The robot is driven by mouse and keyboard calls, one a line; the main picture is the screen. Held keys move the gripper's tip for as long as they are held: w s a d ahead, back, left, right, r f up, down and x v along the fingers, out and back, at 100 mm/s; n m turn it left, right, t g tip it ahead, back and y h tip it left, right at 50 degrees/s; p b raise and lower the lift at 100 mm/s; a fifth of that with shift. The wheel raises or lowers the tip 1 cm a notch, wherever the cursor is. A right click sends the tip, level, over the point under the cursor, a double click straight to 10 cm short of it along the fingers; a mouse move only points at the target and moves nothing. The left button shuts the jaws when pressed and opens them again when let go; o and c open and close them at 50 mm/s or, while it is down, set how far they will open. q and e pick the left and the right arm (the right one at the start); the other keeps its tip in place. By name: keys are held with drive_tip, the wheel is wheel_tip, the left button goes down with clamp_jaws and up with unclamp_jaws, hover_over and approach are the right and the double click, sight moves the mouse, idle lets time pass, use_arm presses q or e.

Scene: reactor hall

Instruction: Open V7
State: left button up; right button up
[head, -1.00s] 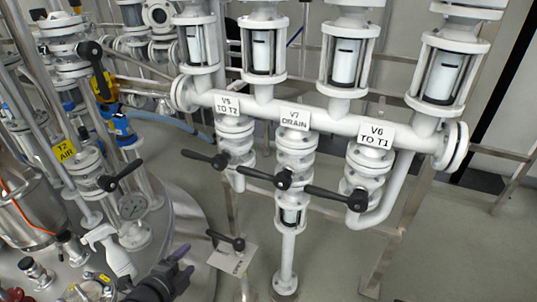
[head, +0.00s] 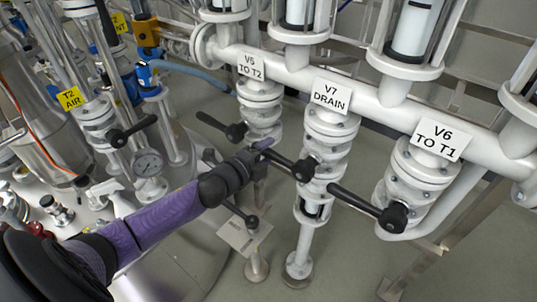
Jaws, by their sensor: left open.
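The V7 DRAIN valve (head: 328,134) is a white flanged valve in the middle of the manifold, under a white label (head: 331,95). Its black lever (head: 286,161) runs left from a round hub, crosswise to the vertical pipe. My left gripper (head: 262,151) is open at the lever's free end. Its fingers overlap the lever tip in the picture; I cannot tell whether they touch it. The lever's outermost end is partly hidden by the fingers. My right gripper is not in view.
The V5 lever (head: 222,127) is close behind and left of my gripper. The V6 lever (head: 366,201) reaches left toward V7. A small black-knobbed lever on a plate (head: 243,237) stands below my wrist. A gauge (head: 148,163) and tank fittings are at left.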

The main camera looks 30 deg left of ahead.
use_arm(q)
drive_tip(key=shift+w, duration=0.45)
clamp_jaws()
idle(0.5)
idle(0.6)
